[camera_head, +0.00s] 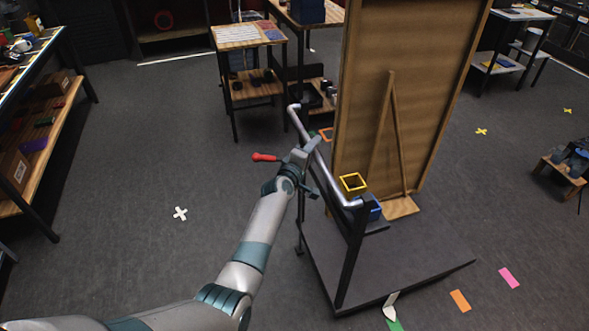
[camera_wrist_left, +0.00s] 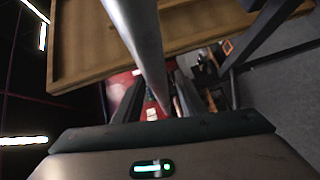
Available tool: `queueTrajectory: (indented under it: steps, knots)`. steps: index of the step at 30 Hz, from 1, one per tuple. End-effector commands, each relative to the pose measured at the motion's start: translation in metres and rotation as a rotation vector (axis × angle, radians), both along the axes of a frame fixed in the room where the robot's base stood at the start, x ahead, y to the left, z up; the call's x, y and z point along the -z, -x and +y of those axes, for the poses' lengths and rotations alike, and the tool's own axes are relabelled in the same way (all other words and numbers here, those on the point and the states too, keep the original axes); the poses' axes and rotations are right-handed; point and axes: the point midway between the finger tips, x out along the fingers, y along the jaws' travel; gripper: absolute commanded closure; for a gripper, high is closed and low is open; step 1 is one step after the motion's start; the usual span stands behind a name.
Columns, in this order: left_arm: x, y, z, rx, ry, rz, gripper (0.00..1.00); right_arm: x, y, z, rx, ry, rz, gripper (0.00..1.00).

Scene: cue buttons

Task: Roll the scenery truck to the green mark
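The scenery truck has a dark flat platform (camera_head: 400,262), a tall wooden flat (camera_head: 400,80) braced from behind, and a silver push bar (camera_head: 340,187) on dark posts. My left gripper (camera_head: 316,166) is at the middle of the push bar. In the left wrist view the bar (camera_wrist_left: 135,30) runs down between the two fingers (camera_wrist_left: 158,98); whether they press on it is unclear. My right gripper is not in view.
Orange (camera_head: 460,300) and pink (camera_head: 509,278) marks lie right of the green one. A yellow open-topped frame (camera_head: 353,183) sits by the bar. A wooden table (camera_head: 236,36) stands behind; shelves (camera_head: 45,150) line the left. Floor at left is clear.

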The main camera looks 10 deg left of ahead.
Motion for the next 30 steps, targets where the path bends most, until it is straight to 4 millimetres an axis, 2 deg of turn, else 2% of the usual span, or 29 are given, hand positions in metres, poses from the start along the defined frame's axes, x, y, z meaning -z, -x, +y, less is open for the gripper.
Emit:
queueTrajectory:
  steps: [21,30]
  knots:
    - [-0.012,0.103,0.024,-0.002,0.0,0.0,0.63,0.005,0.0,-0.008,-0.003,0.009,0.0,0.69]
    - [-0.017,0.131,0.031,-0.002,0.001,0.001,0.63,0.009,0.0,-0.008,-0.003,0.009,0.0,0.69]
